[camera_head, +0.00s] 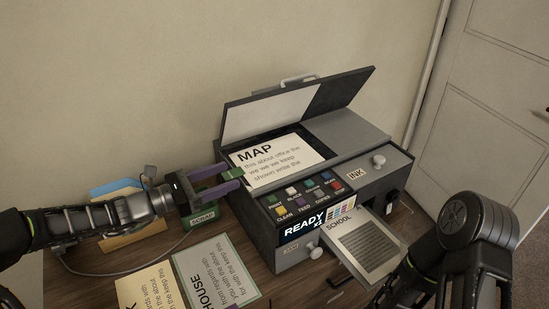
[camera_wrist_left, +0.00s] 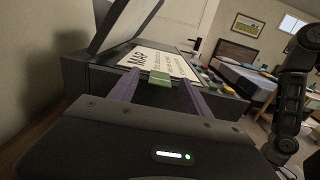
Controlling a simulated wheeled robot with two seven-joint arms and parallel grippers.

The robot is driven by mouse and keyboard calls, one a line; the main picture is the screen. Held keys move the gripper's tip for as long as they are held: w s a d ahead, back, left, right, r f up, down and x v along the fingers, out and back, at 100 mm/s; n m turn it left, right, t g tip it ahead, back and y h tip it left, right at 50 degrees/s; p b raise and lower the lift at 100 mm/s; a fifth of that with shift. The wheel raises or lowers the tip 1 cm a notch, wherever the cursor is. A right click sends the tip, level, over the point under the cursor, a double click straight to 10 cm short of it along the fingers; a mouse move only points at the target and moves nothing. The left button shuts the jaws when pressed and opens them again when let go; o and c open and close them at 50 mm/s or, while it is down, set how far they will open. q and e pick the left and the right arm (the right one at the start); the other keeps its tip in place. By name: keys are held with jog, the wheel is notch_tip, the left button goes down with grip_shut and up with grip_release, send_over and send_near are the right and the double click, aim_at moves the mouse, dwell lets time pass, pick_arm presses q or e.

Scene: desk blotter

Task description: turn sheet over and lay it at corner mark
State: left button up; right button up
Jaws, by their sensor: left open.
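A white sheet headed MAP (camera_head: 277,161) lies print side up on the scanner bed of a dark copier (camera_head: 262,232), under its raised lid (camera_head: 292,101). The sheet also shows in the left wrist view (camera_wrist_left: 160,62). My left gripper (camera_head: 234,179) is open at the copier's left edge, just left of the sheet, with purple fingers pointing toward it. A small green piece (camera_wrist_left: 160,78) shows between the fingertips in the left wrist view; I cannot tell whether it touches them. The corner mark cannot be clearly made out. My right gripper is not in view; part of my right arm shows lower right.
A printed page headed SCHOOL (camera_head: 370,247) sticks out of the copier's front. Coloured buttons (camera_head: 308,188) line its top. A green-edged HOUSE page (camera_head: 213,269) and a cream page (camera_head: 146,291) lie on the desk. A green SCRAP box (camera_head: 203,216) stands beneath my left gripper.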

pick_arm(q)
jog(key=shift+d, duration=0.1)
jog(key=shift+c, duration=0.4)
jog(key=c, duration=1)
jog(key=shift+r, duration=0.1)
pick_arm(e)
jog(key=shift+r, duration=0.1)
